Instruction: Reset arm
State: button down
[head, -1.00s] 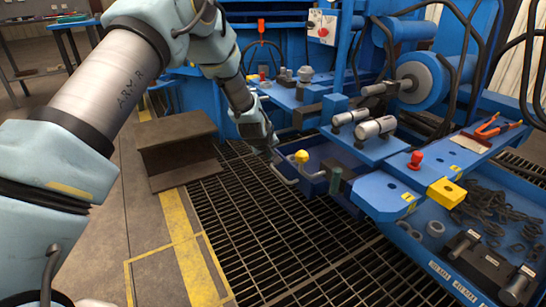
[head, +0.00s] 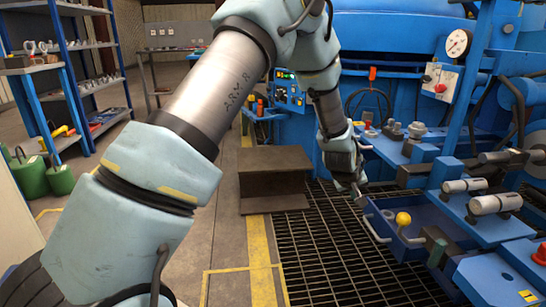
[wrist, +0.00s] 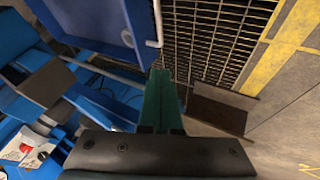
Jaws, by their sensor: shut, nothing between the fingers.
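My arm reaches from the lower left of the head view up and over, then down to my gripper (head: 359,198) above the floor grating. In the wrist view my gripper (wrist: 162,85) shows as two green fingers pressed together, with nothing between them. The fingers point down past the blue machine tray.
A brown steel beam (head: 272,182) lies on the floor left of the gripper. The blue machine (head: 410,60) fills the right and back. Blue shelves (head: 85,80) and green canisters (head: 58,176) stand at the left. The floor grating (head: 330,260) is clear in front.

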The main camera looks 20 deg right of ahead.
jog(key=w+a+r+y, duration=0.1)
jog(key=w+a+r, duration=0.1)
jog(key=a, duration=0.6)
jog(key=w+a+r+y, duration=0.1)
jog(key=a+r, duration=0.2)
jog(key=a, duration=0.6)
jog(key=w+a+r+y, duration=0.1)
jog(key=w+a+r, duration=0.1)
jog(key=a, duration=0.6)
jog(key=s+a+r+g+y, duration=0.1)
jog(key=s+a, duration=0.3)
jog(key=a, duration=0.4)
jog(key=s+a+r+n+y, duration=0.1)
jog(key=s+a+r, duration=0.1)
jog(key=s+a, duration=0.35)
jog(key=s+a+r+g+y, duration=0.1)
jog(key=s+a, duration=0.1)
jog(key=a, duration=0.8)
notch_tip(320, 180, up, 30)
jog(key=p, duration=2.9)
jog(key=shift+s+p, duration=0.35)
jog(key=shift+s, duration=0.05)
